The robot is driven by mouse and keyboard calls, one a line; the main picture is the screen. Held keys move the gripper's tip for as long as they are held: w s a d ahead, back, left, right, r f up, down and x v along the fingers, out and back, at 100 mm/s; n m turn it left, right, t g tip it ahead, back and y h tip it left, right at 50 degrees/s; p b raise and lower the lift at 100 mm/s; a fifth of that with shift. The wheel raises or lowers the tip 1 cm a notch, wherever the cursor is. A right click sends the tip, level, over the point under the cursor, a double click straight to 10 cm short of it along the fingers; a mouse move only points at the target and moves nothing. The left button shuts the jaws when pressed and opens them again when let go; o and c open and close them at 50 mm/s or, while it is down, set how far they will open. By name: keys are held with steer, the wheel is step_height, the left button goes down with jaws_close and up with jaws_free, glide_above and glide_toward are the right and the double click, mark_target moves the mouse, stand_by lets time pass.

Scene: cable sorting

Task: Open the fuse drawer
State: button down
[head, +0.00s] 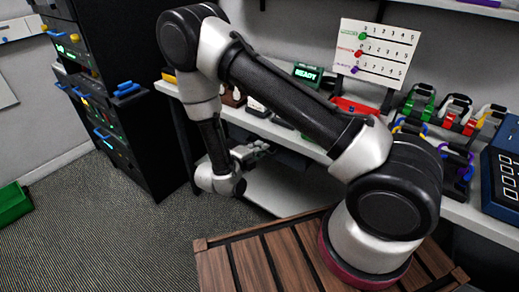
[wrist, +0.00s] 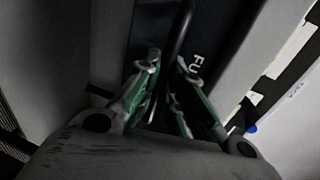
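The fuse drawer front (wrist: 220,25) is a dark panel in the wrist view, with white letters "FU" showing and the rest of the label hidden. A black bar handle (wrist: 182,24) stands out from it and runs down between my fingers. My gripper (wrist: 166,62) has its green-sided fingers drawn together, one on each side of the handle, and looks shut on it. In the head view my gripper (head: 256,150) is low, beside the workbench's front edge.
The workbench (head: 460,208) carries a READY box (head: 307,73), a sign board (head: 375,50) and several coloured cable holders. A black cabinet (head: 150,140) stands left of my arm. A green bin (head: 13,203) is on the floor. Carpet (head: 120,235) between is clear.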

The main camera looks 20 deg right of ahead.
steer(key=shift+s+a, duration=0.1)
steer(key=shift+a, duration=0.05)
steer(key=f+v, duration=0.2)
steer(key=v, duration=0.8)
steer(key=f+v, duration=0.2)
steer(key=v, duration=0.9)
steer(key=shift+s+a+f, duration=0.25)
steer(key=shift+s+a, duration=0.05)
steer(key=shift+a, duration=0.1)
steer(key=c, duration=1.8)
jaws_free()
steer(key=v, duration=1.2)
